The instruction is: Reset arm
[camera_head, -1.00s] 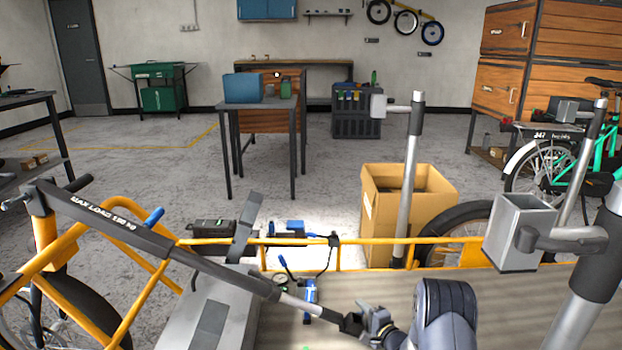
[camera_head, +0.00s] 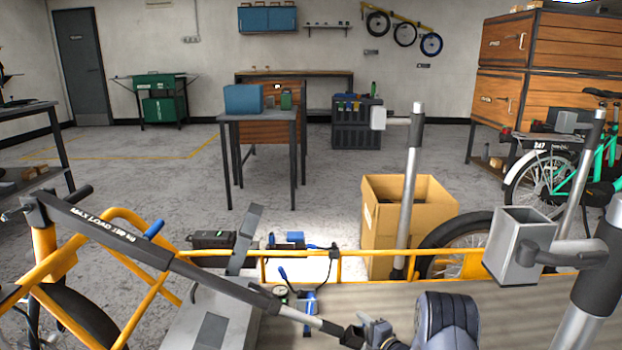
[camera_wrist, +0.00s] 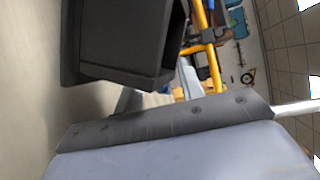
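My arm shows at the bottom of the head view as a rounded blue-grey link (camera_head: 447,322), low over the striped grey cargo deck of the bike. Beside it on the left are small dark and grey parts, but I cannot make out gripper fingers there. In the wrist view a dark, box-like part (camera_wrist: 120,40) fills the upper left. A blue-grey surface with a dark bolted strip (camera_wrist: 180,120) fills the bottom. I cannot tell which of these belongs to my gripper, whether it is open or shut, or whether it holds anything.
The bike's yellow rail (camera_head: 350,256) and dark "MAX LOAD" bar (camera_head: 120,232) cross close in front. A grey post (camera_head: 411,190), an open cardboard box (camera_head: 382,230) and a grey metal holder (camera_head: 519,246) stand near. Open floor lies around the table (camera_head: 257,117).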

